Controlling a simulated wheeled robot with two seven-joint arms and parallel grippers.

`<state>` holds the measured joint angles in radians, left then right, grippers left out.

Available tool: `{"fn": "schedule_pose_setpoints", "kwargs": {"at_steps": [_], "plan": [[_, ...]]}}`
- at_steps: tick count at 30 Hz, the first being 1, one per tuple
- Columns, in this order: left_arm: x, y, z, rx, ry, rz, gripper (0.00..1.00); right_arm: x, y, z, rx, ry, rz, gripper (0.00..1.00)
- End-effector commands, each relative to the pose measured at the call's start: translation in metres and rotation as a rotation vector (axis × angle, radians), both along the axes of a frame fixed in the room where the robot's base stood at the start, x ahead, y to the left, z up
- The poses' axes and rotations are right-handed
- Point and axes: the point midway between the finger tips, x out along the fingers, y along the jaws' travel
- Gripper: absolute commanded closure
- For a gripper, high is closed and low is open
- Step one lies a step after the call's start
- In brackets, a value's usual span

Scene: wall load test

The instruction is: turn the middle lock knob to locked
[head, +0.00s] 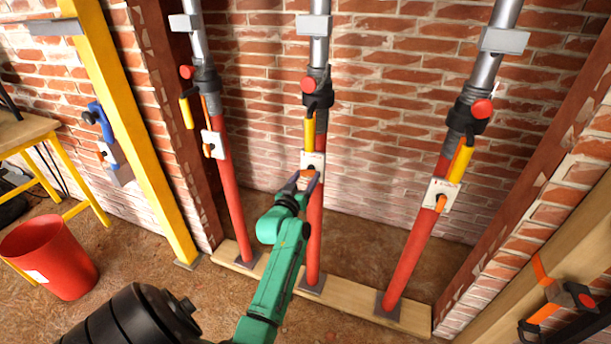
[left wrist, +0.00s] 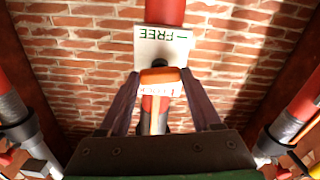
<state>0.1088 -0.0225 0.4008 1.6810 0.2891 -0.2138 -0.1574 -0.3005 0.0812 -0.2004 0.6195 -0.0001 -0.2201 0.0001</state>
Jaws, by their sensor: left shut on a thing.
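The middle prop is a red lower tube (head: 314,240) under a grey upper tube, with a white lock plate (head: 313,158) on it. My left gripper (head: 306,182) is at this plate, shut on the orange middle lock knob (left wrist: 160,76), one finger on each side. In the left wrist view the plate (left wrist: 162,46) carries the word FREE, seen upside down. A second label beyond the knob is partly hidden. The knob's exact angle is hard to tell. The right gripper is not in view.
The left prop (head: 232,200) and right prop (head: 412,255) stand on either side, each with its own plate and orange knob. A wooden sill board (head: 350,303) runs under them. A red bucket (head: 48,257) and a yellow post (head: 130,130) are at left. Brick wall lies behind.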

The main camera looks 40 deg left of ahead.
Motion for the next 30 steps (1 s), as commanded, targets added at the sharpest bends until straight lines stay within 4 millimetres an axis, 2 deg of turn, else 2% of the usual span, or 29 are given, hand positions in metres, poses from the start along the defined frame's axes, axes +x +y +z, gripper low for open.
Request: {"fn": "schedule_pose_setpoints", "kwargs": {"at_steps": [1, 12, 30], "plan": [[0.0, 0.0, 0.003, -0.034, -0.01, 0.0, 0.91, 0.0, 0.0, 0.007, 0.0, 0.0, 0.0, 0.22], [0.0, 0.0, 0.003, -0.358, -0.123, -0.001, 0.91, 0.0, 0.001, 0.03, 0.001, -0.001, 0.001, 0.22], [0.0, 0.0, 0.001, -0.896, -0.312, 0.0, 0.91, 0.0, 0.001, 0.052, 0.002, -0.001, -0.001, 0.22]]}}
